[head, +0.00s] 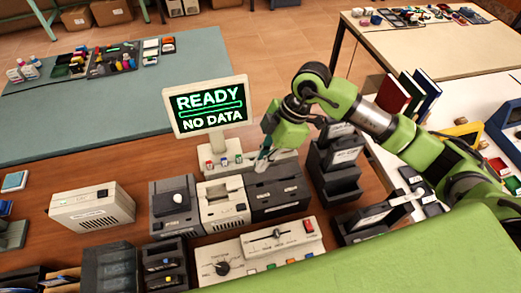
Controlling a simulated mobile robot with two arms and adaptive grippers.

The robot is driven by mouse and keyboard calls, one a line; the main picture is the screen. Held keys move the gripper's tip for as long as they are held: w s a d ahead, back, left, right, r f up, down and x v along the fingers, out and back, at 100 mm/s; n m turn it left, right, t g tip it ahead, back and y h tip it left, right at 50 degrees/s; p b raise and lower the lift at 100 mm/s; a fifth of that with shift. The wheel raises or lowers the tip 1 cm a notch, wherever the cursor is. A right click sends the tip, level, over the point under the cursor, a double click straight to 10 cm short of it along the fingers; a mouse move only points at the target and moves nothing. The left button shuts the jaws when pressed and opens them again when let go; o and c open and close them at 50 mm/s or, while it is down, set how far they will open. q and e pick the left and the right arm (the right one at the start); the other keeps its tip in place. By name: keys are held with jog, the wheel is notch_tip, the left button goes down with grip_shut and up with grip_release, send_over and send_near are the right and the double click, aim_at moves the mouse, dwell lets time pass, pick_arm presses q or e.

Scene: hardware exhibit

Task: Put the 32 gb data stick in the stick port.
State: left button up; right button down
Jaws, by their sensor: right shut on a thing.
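The monitor (209,106) reads "READY" and "NO DATA". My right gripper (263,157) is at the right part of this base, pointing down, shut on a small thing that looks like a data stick. The fingers mostly hide it, and its label cannot be read. I cannot tell which opening is the stick port. My left gripper is not in view.
Grey and white device boxes (222,204) stand in front of the base. A control panel (262,250) with a slider and knob lies nearer. Dark stacked trays (336,165) stand close on the right. A teal table (120,100) is behind left.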

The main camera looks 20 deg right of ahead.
jog(key=b, duration=0.5)
send_over(256, 187)
jog(key=d, duration=0.2)
jog(key=shift+w+f, duration=0.15)
jog(key=shift+f, duration=2.8)
jog(key=shift+f, duration=0.5)
jog(key=shift+f, duration=0.15)
jog(key=shift+f+b, duration=0.6)
jog(key=shift+f, duration=0.55)
jog(key=c, duration=2.2)
grip_release()
